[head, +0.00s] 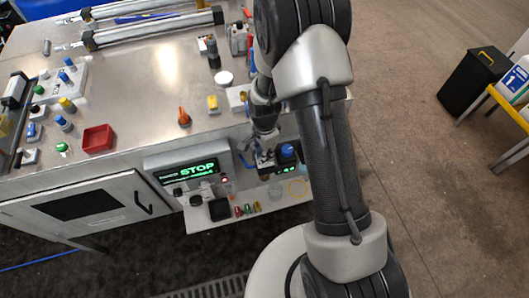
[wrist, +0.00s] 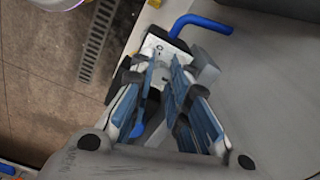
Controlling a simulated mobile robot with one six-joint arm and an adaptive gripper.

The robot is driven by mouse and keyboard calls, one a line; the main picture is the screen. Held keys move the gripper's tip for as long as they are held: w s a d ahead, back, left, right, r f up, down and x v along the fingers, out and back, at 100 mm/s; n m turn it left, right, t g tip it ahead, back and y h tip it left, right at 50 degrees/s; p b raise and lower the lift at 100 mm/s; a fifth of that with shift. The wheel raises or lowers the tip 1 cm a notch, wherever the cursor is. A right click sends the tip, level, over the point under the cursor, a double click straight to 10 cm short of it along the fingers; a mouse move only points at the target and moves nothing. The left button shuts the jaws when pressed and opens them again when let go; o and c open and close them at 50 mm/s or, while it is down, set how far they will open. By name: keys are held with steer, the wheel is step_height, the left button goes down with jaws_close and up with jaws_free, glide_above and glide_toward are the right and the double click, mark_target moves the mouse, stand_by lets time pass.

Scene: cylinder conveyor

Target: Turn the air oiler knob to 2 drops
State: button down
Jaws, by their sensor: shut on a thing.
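My gripper (head: 264,156) reaches down over the front edge of the metal bench, onto the air unit mounted on its front face. In the wrist view my gripper (wrist: 165,75) has its fingers closed in on a small part on top of the pale air unit body (wrist: 157,45). This part appears to be the air oiler knob; the fingers hide most of it, and I cannot read its drop marks. A blue knob (head: 287,150) stands just right of my gripper in the head view.
A blue tube (wrist: 200,22) leaves the air unit close to my fingers. A control box with a green STOP display (head: 192,172) is to the left. A red tray (head: 98,139) and several small knobs and buttons sit on the metal bench (head: 140,75).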

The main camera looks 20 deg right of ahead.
stand_by(0.4)
steer(key=c, duration=1.8)
jaws_free()
steer(key=shift+r, duration=0.1)
step_height(320, 180, up, 12)
steer(key=shift+f, duration=0.1)
